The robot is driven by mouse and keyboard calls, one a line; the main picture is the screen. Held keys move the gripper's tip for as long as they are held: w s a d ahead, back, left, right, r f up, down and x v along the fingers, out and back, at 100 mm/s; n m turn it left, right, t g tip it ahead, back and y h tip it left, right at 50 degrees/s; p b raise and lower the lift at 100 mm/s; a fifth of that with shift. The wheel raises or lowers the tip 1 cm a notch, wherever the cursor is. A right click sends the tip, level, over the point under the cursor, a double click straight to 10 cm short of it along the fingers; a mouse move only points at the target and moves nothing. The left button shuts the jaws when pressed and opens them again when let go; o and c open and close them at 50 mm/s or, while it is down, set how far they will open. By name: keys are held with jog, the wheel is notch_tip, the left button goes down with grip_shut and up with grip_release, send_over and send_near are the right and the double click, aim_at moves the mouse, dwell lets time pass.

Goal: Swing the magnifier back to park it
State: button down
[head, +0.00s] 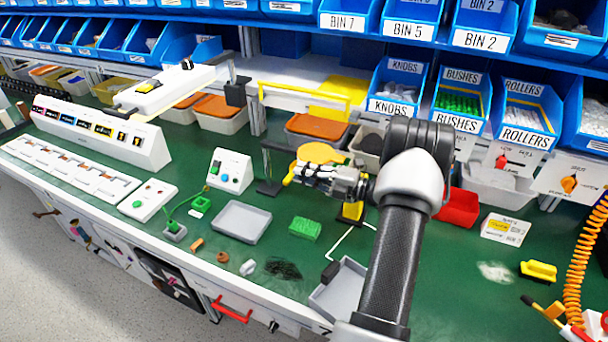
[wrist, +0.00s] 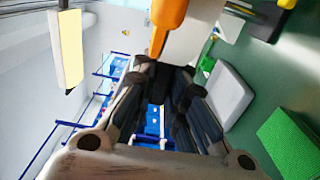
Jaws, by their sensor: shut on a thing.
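The magnifier (head: 321,152) shows as a flat yellow disc at mid-bench in the head view, just behind my gripper. A dark post on a flat base (head: 268,187) stands to its left; how the two join is hard to see. My gripper (head: 298,176) points left and is shut on a yellow-orange handle (head: 288,180) at the magnifier's near left edge. In the wrist view, the orange handle (wrist: 168,22) rises from between my fingertips (wrist: 160,62). The fingers hide part of the grip.
A grey tray (head: 241,221) and a green block (head: 304,229) lie on the bench in front and to the left. A white box with a green button (head: 230,171) stands left of the post. A red bin (head: 459,207) is to the right. Labelled blue bins (head: 397,88) line the back.

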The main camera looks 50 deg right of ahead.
dwell(0.3)
jog(key=c, duration=1.6)
grip_release()
jog(key=shift+d, duration=0.1)
jog(key=v, duration=1.2)
